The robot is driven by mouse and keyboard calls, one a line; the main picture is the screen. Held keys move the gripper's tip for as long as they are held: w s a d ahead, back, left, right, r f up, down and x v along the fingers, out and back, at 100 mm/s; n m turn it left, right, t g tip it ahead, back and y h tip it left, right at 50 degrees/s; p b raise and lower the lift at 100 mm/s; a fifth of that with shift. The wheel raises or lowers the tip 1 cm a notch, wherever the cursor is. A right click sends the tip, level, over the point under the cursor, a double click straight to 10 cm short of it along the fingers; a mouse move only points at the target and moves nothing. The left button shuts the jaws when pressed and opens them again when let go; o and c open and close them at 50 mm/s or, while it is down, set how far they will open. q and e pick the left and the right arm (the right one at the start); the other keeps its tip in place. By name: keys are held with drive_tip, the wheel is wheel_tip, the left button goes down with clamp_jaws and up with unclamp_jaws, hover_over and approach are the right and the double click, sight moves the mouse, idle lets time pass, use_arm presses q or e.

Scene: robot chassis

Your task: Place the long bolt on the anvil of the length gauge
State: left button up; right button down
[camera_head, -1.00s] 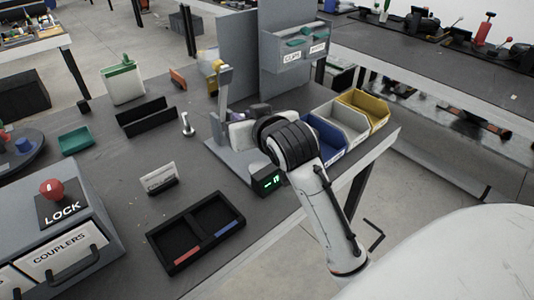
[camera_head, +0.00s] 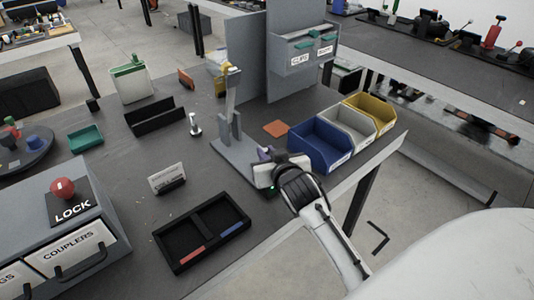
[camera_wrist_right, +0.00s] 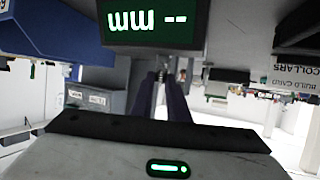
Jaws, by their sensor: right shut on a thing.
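The length gauge (camera_head: 236,145) is a grey column on a flat grey base on the table. Its green-lit display fills the top of the wrist view (camera_wrist_right: 147,23), upside down, with dashes beside the unit; my wrist mostly hides it in the head view. My right gripper (camera_head: 264,154) is beside the gauge base, right of the column. In the wrist view its dark fingers (camera_wrist_right: 162,98) are shut on a thin grey piece, seemingly the long bolt (camera_wrist_right: 160,87), mostly hidden. The anvil is not clearly visible. My left gripper is out of view.
A small silver upright piece (camera_head: 195,124) stands left of the gauge. Blue (camera_head: 318,150), grey and yellow bins stand right. A black two-part tray (camera_head: 203,233) and a card holder (camera_head: 167,178) are in front. An orange pad (camera_head: 275,128) lies behind.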

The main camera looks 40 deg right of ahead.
drive_tip(key=shift+r, duration=0.1)
drive_tip(key=c, duration=1.7)
unclamp_jaws()
drive_tip(key=shift+f, duration=0.2)
drive_tip(key=shift+r, duration=0.15)
drive_tip(key=v, duration=1.2)
